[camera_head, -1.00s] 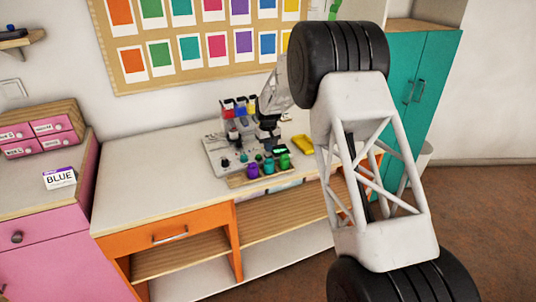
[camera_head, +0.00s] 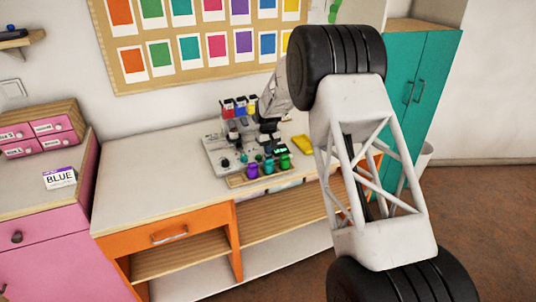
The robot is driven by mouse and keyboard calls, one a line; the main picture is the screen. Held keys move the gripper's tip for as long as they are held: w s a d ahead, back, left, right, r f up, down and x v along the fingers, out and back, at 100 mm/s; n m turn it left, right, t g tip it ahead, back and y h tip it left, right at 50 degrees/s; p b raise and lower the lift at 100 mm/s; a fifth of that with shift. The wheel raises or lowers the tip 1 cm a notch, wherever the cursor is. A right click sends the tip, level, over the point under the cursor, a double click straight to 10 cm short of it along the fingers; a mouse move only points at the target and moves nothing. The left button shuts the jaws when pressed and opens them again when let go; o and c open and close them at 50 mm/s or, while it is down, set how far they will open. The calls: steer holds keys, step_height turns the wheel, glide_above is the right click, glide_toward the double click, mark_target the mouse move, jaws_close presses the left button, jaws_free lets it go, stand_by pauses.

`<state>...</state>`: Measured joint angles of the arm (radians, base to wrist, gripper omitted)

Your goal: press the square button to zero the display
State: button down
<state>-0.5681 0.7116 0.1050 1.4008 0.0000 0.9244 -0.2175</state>
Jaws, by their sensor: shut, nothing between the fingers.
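A pale grey device (camera_head: 214,152) stands on the white worktop, with red, blue and yellow containers (camera_head: 241,106) raised at its back. The square button and the display are too small to make out from here. My gripper (camera_head: 268,148) is dark and small in the picture, over the right part of the device. It is shut and holds nothing. My gripper and forearm hide part of the device's right side. I cannot tell whether the fingertips touch it.
A wooden tray (camera_head: 238,182) with purple and green jars (camera_head: 253,170) sits at the device's front. A yellow item (camera_head: 302,143) lies to the right. The worktop's left part is clear.

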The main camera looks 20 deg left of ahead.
steer(key=shift+f, duration=0.25)
steer(key=shift+r, duration=3.55)
steer(key=shift+d, duration=0.1)
